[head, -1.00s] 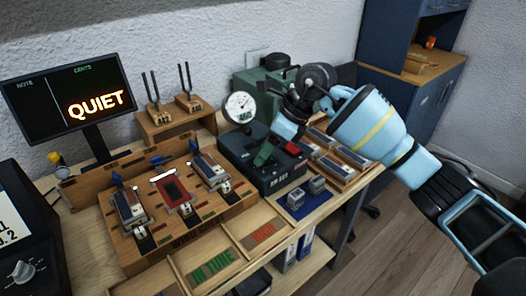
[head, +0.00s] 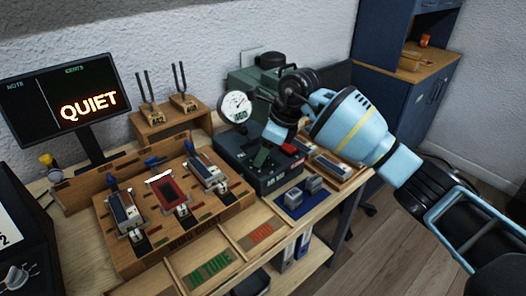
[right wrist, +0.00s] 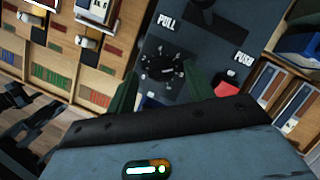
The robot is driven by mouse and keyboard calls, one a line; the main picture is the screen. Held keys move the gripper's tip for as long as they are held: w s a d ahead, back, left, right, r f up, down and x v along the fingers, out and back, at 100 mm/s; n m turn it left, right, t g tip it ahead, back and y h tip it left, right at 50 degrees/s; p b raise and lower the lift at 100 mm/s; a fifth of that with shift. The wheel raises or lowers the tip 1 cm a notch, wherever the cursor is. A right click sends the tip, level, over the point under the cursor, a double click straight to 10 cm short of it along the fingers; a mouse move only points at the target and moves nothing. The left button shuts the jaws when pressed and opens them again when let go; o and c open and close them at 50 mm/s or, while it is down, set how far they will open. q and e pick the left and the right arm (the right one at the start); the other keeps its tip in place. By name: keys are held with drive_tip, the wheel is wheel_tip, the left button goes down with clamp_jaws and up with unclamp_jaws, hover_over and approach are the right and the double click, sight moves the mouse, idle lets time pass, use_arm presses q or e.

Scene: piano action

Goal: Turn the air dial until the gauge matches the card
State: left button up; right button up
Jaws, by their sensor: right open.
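The air dial (right wrist: 167,68) is a black round knob with pale marks around it, on the dark control box (head: 228,150). The round white gauge (head: 235,106) stands behind the box, with a thin needle. A small green-figured label (head: 240,116) shows on its face, too small to read surely. I cannot make out which thing is the card. My right gripper (head: 268,155) is over the box, its fingers pointing down. In the right wrist view its two green fingers (right wrist: 160,72) are apart on either side of the dial; contact cannot be told. My left gripper is not in view.
A red button (right wrist: 228,89) marked PUSH and a PULL label flank the dial. A wooden rack (head: 200,232) with several key pieces stands left of the box. A screen (head: 66,103) reads QUIET. Grey blocks on a blue mat (head: 293,209) lie in front.

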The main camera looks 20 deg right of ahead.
drive_tip(key=shift+w+a+f, duration=0.15)
drive_tip(key=shift+f, duration=0.3)
drive_tip(key=c, duration=1)
drive_tip(key=shift+n, duration=0.3)
drive_tip(key=o, duration=1)
drive_tip(key=v, duration=0.8)
